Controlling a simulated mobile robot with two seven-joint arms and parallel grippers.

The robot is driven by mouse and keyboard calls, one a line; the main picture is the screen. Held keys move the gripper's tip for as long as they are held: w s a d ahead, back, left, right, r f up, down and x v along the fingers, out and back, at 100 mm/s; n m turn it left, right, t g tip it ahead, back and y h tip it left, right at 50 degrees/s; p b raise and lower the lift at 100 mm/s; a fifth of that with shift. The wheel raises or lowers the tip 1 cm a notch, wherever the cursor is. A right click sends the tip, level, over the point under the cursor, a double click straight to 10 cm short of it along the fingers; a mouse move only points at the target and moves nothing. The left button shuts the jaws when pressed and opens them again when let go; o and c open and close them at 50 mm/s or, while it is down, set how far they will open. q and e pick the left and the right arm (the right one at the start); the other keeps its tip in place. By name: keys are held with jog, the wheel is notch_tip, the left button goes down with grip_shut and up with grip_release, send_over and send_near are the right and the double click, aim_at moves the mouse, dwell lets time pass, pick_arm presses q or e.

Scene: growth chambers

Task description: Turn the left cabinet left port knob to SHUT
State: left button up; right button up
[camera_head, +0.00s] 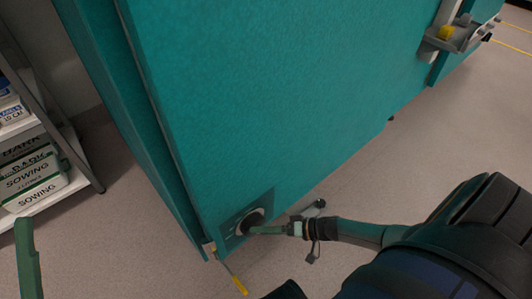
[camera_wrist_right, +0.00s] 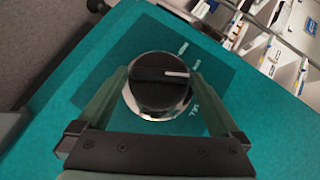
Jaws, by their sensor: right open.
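The teal cabinet (camera_head: 270,90) fills the middle of the head view. Its port knob (camera_head: 251,220) sits on a dark plate low on the front. In the right wrist view the knob (camera_wrist_right: 160,85) is black with a chrome rim, and its white pointer line points right. Small white labels (camera_wrist_right: 195,112) beside it are too blurred to read surely. My right gripper (camera_wrist_right: 157,76) is open, with one green finger on each side of the knob; firm contact cannot be told. A green finger of my left gripper (camera_head: 27,258) shows at the left edge; its jaw opening is hidden.
A yellow-tipped lever (camera_head: 240,285) juts out at the cabinet's lower corner. A grey bracket (camera_head: 440,42) with a yellow block is at upper right. The floor (camera_head: 430,130) at right is clear.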

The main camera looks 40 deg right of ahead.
jog(key=shift+c, duration=0.2)
jog(key=c, duration=1)
pick_arm(q)
notch_tip(320, 180, up, 8)
jog(key=w+a+n+y+p, duration=0.1)
jog(key=y+p, duration=0.1)
jog(key=p, duration=0.8)
jog(key=shift+w+a+r+t, duration=0.15)
jog(key=shift+w+r+t, duration=0.15)
jog(key=shift+t, duration=0.1)
pick_arm(e)
jog(key=shift+s+a+r+n+g+h, duration=0.2)
jog(key=shift+n+h, duration=0.7)
jog(key=shift+h, duration=0.65)
jog(key=shift+w+a+r+n+g+h, duration=0.2)
jog(key=shift+n+h, duration=0.7)
jog(key=shift+h, duration=0.6)
jog(key=shift+s+a+n+h, duration=0.1)
jog(key=shift+a+n+h, duration=0.2)
jog(key=shift+n+h, duration=0.95)
jog(key=shift+m+h, duration=0.35)
jog(key=shift+h, duration=0.05)
jog(key=o, duration=1)
jog(key=shift+o, duration=0.2)
